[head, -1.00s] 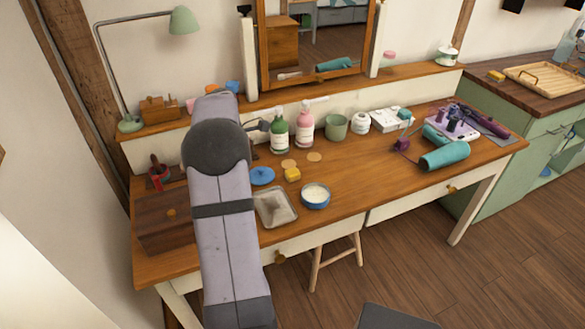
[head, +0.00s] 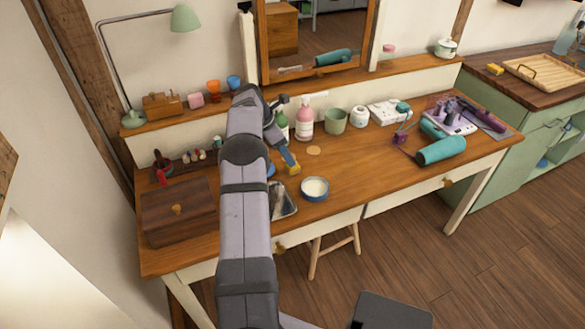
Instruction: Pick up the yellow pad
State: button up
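The small yellow pad (head: 294,170) lies on the wooden dressing table, behind the blue bowl of white powder. My gripper (head: 289,160) points down at it from behind and slightly left, with its tip at or just above the pad's upper edge. I cannot tell whether they touch. The fingers are too small and edge-on to show any gap between them. Another small yellow block (head: 494,69) sits on the green cabinet at the far right, beside a wooden tray.
The blue bowl (head: 315,189) stands close in front of the pad. The pink bottle (head: 304,124) and a partly hidden green bottle (head: 283,121) stand behind. My arm partly covers a metal tray (head: 285,203). The table right of the bowl is mostly clear.

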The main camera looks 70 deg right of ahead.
jog(key=shift+s+f+p, duration=0.3)
jog(key=shift+s+f, duration=0.05)
jog(key=shift+f, duration=0.35)
jog(key=shift+p+x, duration=0.5)
jog(key=shift+x, duration=1.55)
jog(key=shift+a, duration=0.2)
jog(key=c, duration=1.1)
